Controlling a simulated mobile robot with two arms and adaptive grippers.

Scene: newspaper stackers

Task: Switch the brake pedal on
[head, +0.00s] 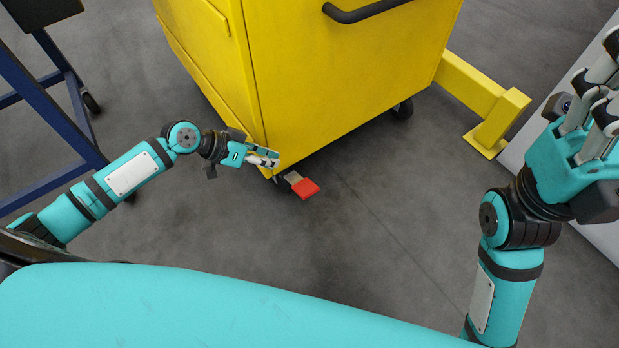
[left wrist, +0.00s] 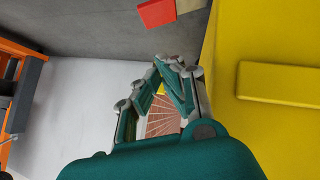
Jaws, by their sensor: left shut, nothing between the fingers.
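The brake pedal is a red plate (head: 306,188) on a beige arm by the lower front corner of a yellow cart (head: 330,90). In the left wrist view the red pedal (left wrist: 157,13) is at the top edge, beyond the fingertips. My left gripper (head: 272,160) is shut and empty, close to the cart's corner, just above and left of the pedal in the head view. A small gap shows between them. In the left wrist view its fingertips (left wrist: 168,65) come together. My right gripper (head: 606,95) is raised at the right edge, away from the cart, its fingertips partly cut off.
A yellow floor barrier (head: 485,100) stands right of the cart. A blue-framed table (head: 45,95) on casters is at the left. A black handle (head: 365,12) is on the cart. The grey floor around the pedal is clear.

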